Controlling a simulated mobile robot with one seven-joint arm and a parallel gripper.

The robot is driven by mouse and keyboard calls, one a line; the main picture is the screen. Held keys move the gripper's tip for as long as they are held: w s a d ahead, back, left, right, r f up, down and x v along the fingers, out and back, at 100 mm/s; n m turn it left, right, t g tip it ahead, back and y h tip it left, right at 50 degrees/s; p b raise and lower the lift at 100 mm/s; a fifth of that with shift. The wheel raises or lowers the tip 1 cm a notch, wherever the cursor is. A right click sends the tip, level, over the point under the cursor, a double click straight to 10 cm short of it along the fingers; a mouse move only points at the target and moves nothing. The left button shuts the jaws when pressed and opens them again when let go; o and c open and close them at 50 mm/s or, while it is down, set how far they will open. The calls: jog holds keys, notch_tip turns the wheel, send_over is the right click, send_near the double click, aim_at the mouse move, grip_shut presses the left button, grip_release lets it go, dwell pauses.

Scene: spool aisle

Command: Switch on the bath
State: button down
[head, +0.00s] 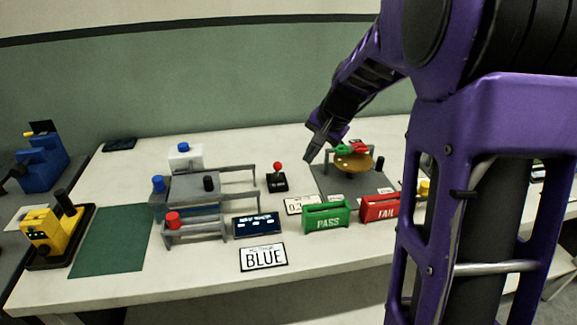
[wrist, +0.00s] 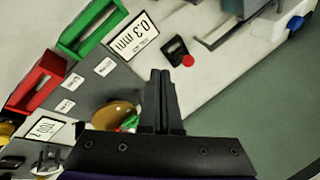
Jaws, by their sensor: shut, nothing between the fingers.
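The bath (head: 205,190) looks like a grey tank with rails, left of centre on the table in the head view; part of it shows at the top right of the wrist view (wrist: 235,28). A small black switch box (head: 277,185) with a red-knobbed lever stands just right of the bath. It also shows in the wrist view (wrist: 174,47), beyond my fingertips. My gripper (head: 311,158) is shut and empty, above the table behind and right of the switch box, apart from it. In the wrist view my gripper (wrist: 160,72) has its fingers together.
A green PASS bin (head: 327,218) and a red FAIL bin (head: 381,208) stand at the front right. A round tan disc (head: 353,162) sits on a stand near my gripper. A display (head: 256,223) and BLUE sign (head: 263,257) are in front. A green mat (head: 110,240) lies left.

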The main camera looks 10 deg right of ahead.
aim_at(278, 170)
jog(key=b+x, duration=0.1)
jog(key=x, duration=0.9)
jog(key=shift+b, duration=0.3)
jog(key=shift+w+a+r, duration=0.15)
jog(key=shift+w+a, duration=0.4)
jog(key=shift+w, duration=0.3)
jog(key=shift+w+a+r, duration=0.2)
jog(key=shift+w+a, duration=0.35)
jog(key=shift+w, duration=0.25)
jog(key=shift+r+p, duration=0.1)
jog(key=shift+p, duration=0.2)
